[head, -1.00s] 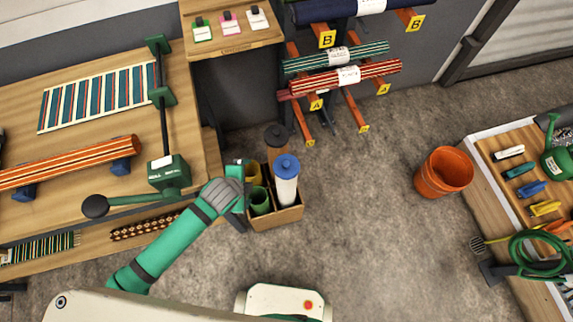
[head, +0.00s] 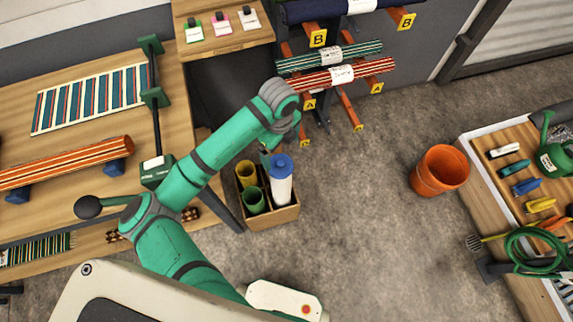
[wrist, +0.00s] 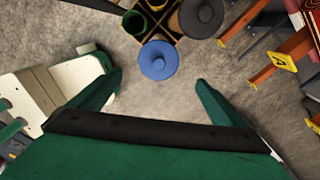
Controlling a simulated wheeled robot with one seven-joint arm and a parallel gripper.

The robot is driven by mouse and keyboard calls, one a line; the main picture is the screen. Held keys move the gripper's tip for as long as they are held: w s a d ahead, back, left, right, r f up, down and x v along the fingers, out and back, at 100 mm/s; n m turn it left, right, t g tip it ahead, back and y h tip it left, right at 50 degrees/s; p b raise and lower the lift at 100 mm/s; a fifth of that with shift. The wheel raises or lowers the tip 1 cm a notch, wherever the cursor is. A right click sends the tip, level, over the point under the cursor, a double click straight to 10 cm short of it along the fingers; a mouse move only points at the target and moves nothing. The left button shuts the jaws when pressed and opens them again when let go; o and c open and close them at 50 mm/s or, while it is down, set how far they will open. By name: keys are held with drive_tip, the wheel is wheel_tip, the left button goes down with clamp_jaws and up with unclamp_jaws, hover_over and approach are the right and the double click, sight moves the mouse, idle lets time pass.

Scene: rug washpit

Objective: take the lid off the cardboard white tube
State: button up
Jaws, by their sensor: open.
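The white cardboard tube (head: 281,188) stands upright in a divided cardboard box (head: 277,218) on the floor, with a blue lid (head: 281,164) on its top. In the wrist view the blue lid (wrist: 158,60) lies ahead of my gripper (wrist: 160,82), roughly centred between the two fingers and beyond their tips. My gripper is open and empty, apart from the lid. In the head view my arm hides most of the gripper.
A yellow tube (head: 246,172) and a green tube (head: 254,200) share the box. A dark-lidded tube (wrist: 201,16) stands close beside the blue lid. A rack with rolled rugs (head: 335,76) is behind; an orange bucket (head: 439,171) stands right, with clear floor between.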

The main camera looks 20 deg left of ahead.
hover_over(280, 162)
drive_tip(key=f, duration=0.4)
drive_tip(key=shift+d+f, duration=0.25)
drive_tip(key=shift+d, duration=0.05)
drive_tip(key=shift+a+f, duration=0.2)
drive_tip(key=shift+f, duration=1.3)
drive_tip(key=shift+a+f, duration=0.2)
drive_tip(key=shift+f, duration=1.3)
drive_tip(key=c, duration=1.1)
